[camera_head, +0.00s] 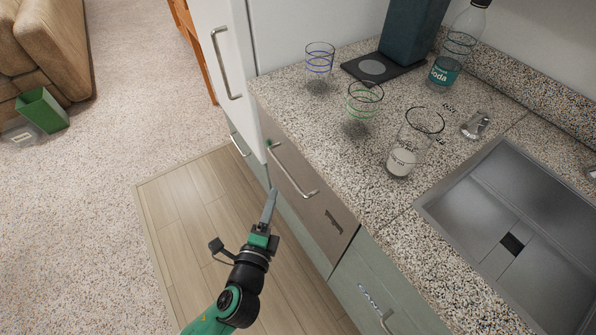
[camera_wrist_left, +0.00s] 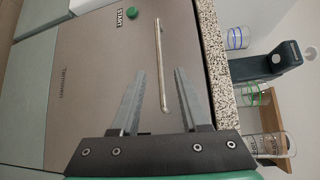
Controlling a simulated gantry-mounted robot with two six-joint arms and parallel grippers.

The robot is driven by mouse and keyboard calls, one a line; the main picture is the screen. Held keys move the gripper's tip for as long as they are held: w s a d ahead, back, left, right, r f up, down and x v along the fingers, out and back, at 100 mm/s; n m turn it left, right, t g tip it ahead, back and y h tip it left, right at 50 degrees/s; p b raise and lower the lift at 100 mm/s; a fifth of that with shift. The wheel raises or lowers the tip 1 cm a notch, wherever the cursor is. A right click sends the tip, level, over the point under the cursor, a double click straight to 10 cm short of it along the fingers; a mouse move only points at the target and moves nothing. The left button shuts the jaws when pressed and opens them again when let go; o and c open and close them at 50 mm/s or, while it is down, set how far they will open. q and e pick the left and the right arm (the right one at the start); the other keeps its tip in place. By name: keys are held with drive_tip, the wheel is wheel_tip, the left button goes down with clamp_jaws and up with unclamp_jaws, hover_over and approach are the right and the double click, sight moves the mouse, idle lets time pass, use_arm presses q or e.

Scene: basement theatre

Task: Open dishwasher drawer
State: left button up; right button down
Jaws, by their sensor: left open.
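The dishwasher drawer (camera_head: 312,212) is a brownish-grey front panel under the counter, and it looks closed. Its silver bar handle (camera_head: 292,172) runs along the upper front. In the left wrist view the panel (camera_wrist_left: 85,75) shows a green button marked START (camera_wrist_left: 132,12) and the handle (camera_wrist_left: 160,50). My left gripper (camera_head: 271,203) is open and empty, in front of the panel near the handle. In the left wrist view its fingertips (camera_wrist_left: 160,72) appear on either side of the handle's lower end. I cannot tell whether they reach around it. My right gripper is not in view.
The speckled counter (camera_head: 310,110) above holds several glasses, including a blue-ringed one (camera_head: 319,62), a soda bottle (camera_head: 452,55) and a sink (camera_head: 520,240). A tall white cabinet (camera_head: 222,45) stands to the left. The wood floor (camera_head: 195,200) in front is clear.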

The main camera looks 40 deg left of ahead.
sight(284, 169)
use_arm(q)
drive_tip(key=b+x, duration=0.1)
drive_tip(key=x, duration=1)
drive_tip(key=shift+w+f+b, duration=0.1)
drive_tip(key=shift+w+b, duration=0.2)
drive_tip(key=shift+w, duration=0.05)
clamp_jaws()
idle(0.8)
